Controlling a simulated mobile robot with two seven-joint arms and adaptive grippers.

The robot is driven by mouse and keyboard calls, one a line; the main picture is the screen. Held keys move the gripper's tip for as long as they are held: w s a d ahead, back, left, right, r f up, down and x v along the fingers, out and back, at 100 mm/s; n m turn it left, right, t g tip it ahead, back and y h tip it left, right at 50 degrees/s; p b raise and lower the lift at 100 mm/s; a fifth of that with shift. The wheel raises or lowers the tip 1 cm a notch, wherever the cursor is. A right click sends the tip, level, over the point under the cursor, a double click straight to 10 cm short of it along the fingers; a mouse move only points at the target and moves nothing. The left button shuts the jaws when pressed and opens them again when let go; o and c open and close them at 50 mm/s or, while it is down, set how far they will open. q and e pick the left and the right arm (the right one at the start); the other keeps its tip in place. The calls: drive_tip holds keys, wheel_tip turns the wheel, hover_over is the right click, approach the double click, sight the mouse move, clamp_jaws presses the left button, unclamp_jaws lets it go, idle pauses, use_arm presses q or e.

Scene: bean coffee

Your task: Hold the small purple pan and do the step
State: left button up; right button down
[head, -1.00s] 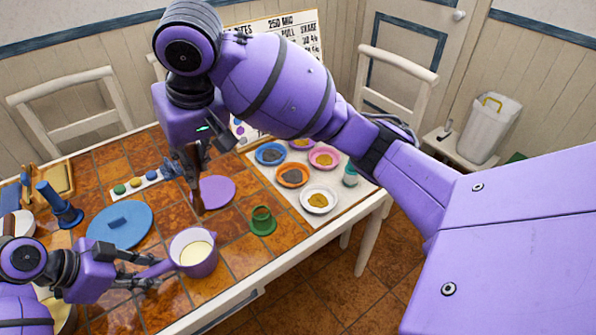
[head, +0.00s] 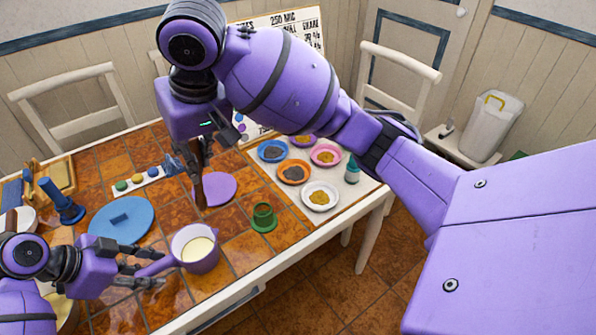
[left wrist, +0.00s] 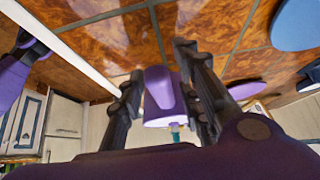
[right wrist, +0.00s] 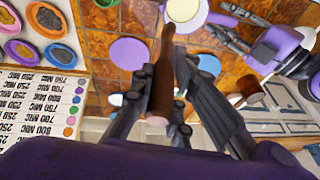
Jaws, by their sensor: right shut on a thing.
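The small purple pan (head: 196,262) stands on the tiled table and holds something pale cream. Its handle points left. My left gripper (head: 150,271) is open, with its fingers on either side of the handle; the handle also shows between them in the left wrist view (left wrist: 160,88), with a gap at the left finger. My right gripper (head: 195,165) is shut on a brown wooden stick (head: 199,190), which points down above the purple disc (head: 223,188). In the right wrist view the stick (right wrist: 162,85) runs between the fingers; its far end overlaps the pan's near edge there.
A blue round lid (head: 120,222) lies left of the pan, and a green cup (head: 264,217) stands to its right. Several small bowls (head: 320,196) sit on a white board at the right. A blue upright tool (head: 62,202) stands at the left.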

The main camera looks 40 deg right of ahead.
drive_tip(key=shift+r, duration=0.1)
use_arm(q)
drive_tip(key=v, duration=1.2)
drive_tip(key=shift+a, duration=0.1)
